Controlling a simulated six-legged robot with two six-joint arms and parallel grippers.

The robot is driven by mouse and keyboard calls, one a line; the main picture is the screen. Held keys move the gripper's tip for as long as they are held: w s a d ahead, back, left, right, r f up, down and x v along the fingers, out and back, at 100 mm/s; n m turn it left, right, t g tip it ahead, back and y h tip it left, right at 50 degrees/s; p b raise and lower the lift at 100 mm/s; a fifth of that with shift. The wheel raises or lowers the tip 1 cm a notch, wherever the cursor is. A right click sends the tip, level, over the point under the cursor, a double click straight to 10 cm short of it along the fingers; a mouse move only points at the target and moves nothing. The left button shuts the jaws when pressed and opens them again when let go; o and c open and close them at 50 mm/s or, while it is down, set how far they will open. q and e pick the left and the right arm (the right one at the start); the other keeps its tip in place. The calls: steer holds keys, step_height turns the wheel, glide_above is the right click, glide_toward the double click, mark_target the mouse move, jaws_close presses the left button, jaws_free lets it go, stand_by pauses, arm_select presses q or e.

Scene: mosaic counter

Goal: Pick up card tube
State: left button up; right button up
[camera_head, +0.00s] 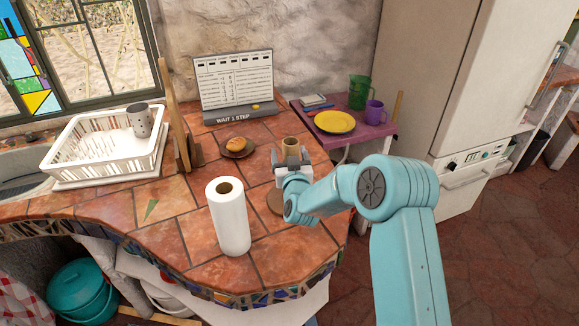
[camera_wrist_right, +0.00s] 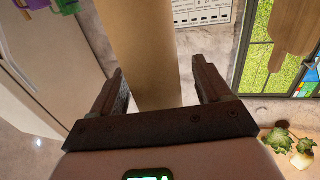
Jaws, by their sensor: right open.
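The card tube (camera_head: 290,144) is a plain tan cylinder standing upright on the tiled counter, its open top showing above my right gripper (camera_head: 290,158). The arm and gripper hide its lower part in the head view. In the right wrist view the tube (camera_wrist_right: 139,50) runs between the two fingers of my right gripper (camera_wrist_right: 157,78). The fingers are open, with a clear gap on the right side of the tube and a smaller one on the left. My left gripper is in neither view.
A white paper roll (camera_head: 230,220) stands in front, left of my right arm. A brown disc (camera_head: 274,202) lies partly behind my wrist. A bun on a plate (camera_head: 237,155), a board sign (camera_head: 235,85) and a white dish rack (camera_head: 85,165) stand farther left. A purple side table (camera_head: 370,130) is behind.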

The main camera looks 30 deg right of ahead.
steer(key=shift+w+d+r, duration=0.15)
steer(key=shift+w+d, duration=0.1)
steer(key=shift+s, duration=0.15)
steer(key=shift+w, duration=0.3)
steer(key=c, duration=1)
steer(key=shift+s, duration=0.15)
steer(key=shift+c, duration=1.4)
steer(key=shift+s, duration=0.1)
steer(key=shift+w+r, duration=0.2)
steer(key=shift+w, duration=0.05)
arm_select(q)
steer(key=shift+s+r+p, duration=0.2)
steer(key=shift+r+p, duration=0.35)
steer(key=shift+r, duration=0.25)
arm_select(e)
step_height(320, 180, up, 28)
steer(key=shift+f, duration=0.2)
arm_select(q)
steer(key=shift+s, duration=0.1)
arm_select(e)
steer(key=shift+s+f, duration=0.1)
steer(key=shift+s, duration=0.1)
